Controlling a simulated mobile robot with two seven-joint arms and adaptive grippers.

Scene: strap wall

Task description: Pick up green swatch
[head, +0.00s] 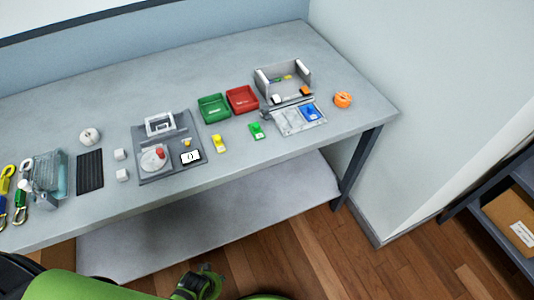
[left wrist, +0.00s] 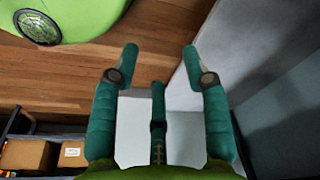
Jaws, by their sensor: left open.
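The green swatch (head: 257,131) is a small green piece lying flat on the grey table, near its front edge and in front of the red bin. A yellow swatch (head: 219,144) lies to its left. In the left wrist view my left gripper (left wrist: 160,60) is open, its fingers spread with nothing between them. It points over the wooden floor, and no swatch shows in that view. In the head view, part of my green arm shows at the bottom, below and apart from the table. My right gripper is not in view.
Green (head: 214,108) and red (head: 242,99) bins stand behind the swatches. A grey fixture (head: 150,175) is on the left, a tray (head: 290,124) holding a blue piece on the right, and an orange roll (head: 343,99) beyond. A lower shelf (head: 210,215) runs under the table.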

